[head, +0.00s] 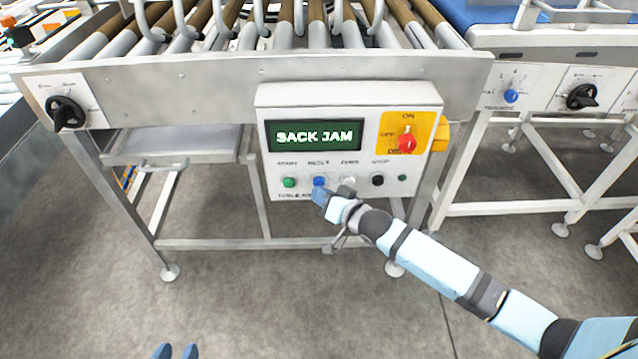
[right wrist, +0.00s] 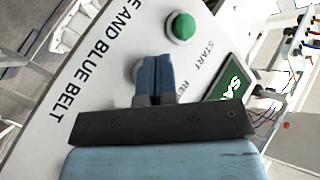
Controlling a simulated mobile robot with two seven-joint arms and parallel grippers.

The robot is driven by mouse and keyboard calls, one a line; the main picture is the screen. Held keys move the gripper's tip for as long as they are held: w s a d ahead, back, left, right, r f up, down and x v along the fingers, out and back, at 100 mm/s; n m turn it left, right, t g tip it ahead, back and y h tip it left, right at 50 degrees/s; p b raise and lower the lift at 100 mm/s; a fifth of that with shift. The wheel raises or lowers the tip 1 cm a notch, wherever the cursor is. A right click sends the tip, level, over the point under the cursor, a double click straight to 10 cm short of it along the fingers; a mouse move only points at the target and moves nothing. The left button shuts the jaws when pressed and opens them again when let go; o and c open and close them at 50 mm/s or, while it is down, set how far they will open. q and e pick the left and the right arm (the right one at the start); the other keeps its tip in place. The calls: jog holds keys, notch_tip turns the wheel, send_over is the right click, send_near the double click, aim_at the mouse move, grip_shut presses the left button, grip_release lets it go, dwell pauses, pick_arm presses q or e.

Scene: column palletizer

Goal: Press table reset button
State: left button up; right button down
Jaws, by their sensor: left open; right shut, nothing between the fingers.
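The control box (head: 258,110) hangs on the front of the roller table, its display (head: 315,135) reading "SACK JAM". The blue reset button (head: 319,181) sits in its button row, right of the green start button (head: 289,182). My right gripper (head: 319,194) is shut and empty, its fingertips at the lower edge of the reset button. In the right wrist view its blue fingers (right wrist: 155,78) cover most of that button; I cannot tell whether they touch it. The green button (right wrist: 181,27) shows beyond them. My left gripper (head: 175,351) is open and empty at the bottom edge.
A white button (head: 348,183) and a black stop button (head: 377,180) lie right of the reset button. A red rotary switch (head: 407,143) on a yellow plate is above them. A black knob (head: 67,112) is at the left. The floor in front is clear.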

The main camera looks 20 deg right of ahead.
jog(key=shift+w+d, duration=0.15)
jog(key=shift+w, duration=0.25)
dwell(0.5)
jog(key=shift+s+a+p, duration=0.25)
jog(key=shift+s+p, duration=0.5)
jog(key=shift+s, duration=0.15)
jog(key=s+p, duration=0.1)
jog(key=s, duration=0.1)
jog(key=s+a+p, duration=0.1)
jog(key=s+p, duration=0.1)
jog(key=shift+s+a, duration=0.2)
jog(key=shift+s, duration=0.2)
dwell(0.6)
